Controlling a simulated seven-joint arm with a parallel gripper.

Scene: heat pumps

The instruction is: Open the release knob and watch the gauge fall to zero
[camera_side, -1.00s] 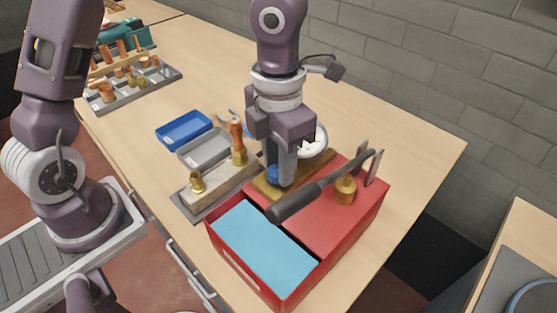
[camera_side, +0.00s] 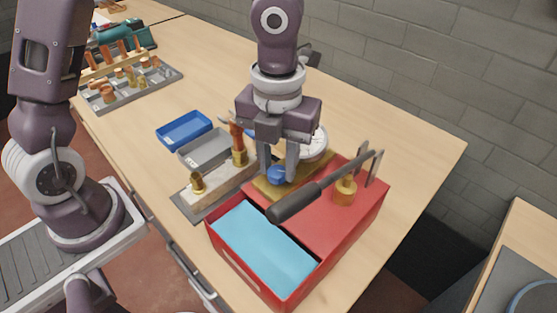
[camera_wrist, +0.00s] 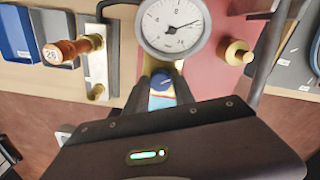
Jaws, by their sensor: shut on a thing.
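The blue release knob (camera_side: 279,176) sits on a brass block (camera_side: 262,186) on the red test pump (camera_side: 345,219). My gripper (camera_side: 278,170) points down with one finger on each side of the knob and is shut on it. The knob also shows between the fingers in the wrist view (camera_wrist: 161,80). The round white gauge (camera_wrist: 172,26) is in the wrist view, its needle pointing right and slightly up, away from the low end; the small numbers are hard to read. In the side view the gauge (camera_side: 317,146) is partly hidden behind my gripper.
The pump's long lever with a dark grip (camera_side: 293,204) slants across the red top close to my gripper. A brass fitting (camera_side: 345,189) stands beside it. A copper pipe assembly (camera_side: 238,145), grey tray (camera_side: 205,148) and blue tray (camera_side: 184,130) lie left. The table's right side is clear.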

